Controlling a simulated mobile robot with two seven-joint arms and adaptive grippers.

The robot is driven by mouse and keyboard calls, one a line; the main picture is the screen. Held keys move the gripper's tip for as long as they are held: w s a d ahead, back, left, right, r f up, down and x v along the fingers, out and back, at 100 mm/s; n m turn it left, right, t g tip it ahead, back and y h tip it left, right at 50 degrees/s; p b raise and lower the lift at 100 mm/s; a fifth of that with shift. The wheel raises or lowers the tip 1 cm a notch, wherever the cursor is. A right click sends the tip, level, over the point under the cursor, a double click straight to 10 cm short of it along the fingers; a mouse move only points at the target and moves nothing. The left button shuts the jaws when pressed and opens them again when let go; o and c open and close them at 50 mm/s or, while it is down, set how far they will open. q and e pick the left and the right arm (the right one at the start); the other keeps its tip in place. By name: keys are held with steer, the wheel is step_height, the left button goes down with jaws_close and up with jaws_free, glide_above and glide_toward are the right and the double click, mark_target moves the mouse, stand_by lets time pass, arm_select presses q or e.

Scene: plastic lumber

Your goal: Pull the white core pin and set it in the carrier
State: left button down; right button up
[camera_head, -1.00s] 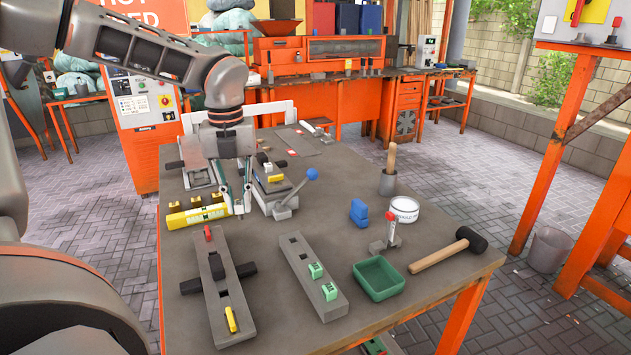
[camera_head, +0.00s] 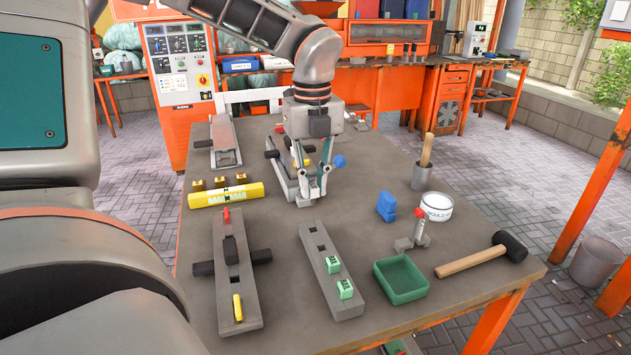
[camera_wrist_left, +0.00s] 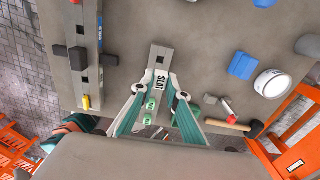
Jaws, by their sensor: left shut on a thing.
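My left gripper (camera_head: 314,192) points down over the table, just beyond the far end of a grey slotted bar (camera_head: 318,268). That bar, apparently the carrier, has two green blocks (camera_head: 333,264) seated in its nearer part and open slots toward its far end. In the left wrist view my left gripper (camera_wrist_left: 157,82) is shut on a small white piece marked SLAT (camera_wrist_left: 161,76), apparently the white core pin. It lines up over the bar (camera_wrist_left: 160,52); the gap in height cannot be told. My right gripper is out of view.
A second grey bar (camera_head: 239,305) with a red pin, a yellow pin and black crosspieces lies to the left. A yellow bar (camera_head: 226,196) lies behind it. A green tray (camera_head: 400,279), mallet (camera_head: 484,256), blue block (camera_head: 386,206) and white tub (camera_head: 437,206) are to the right.

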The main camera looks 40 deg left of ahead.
mark_target(313, 203)
arm_select(q)
step_height(313, 203, down, 4)
steer(key=shift+r+b, duration=0.15)
steer(key=shift+b, duration=0.7)
steer(key=shift+f+b, duration=0.65)
steer(key=shift+f, duration=0.5)
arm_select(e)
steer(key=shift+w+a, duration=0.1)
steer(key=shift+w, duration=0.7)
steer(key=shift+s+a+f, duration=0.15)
arm_select(q)
steer(key=shift+f, duration=0.15)
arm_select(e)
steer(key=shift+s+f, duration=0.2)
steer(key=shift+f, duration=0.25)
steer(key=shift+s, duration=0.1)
arm_select(q)
steer(key=shift+b, duration=0.35)
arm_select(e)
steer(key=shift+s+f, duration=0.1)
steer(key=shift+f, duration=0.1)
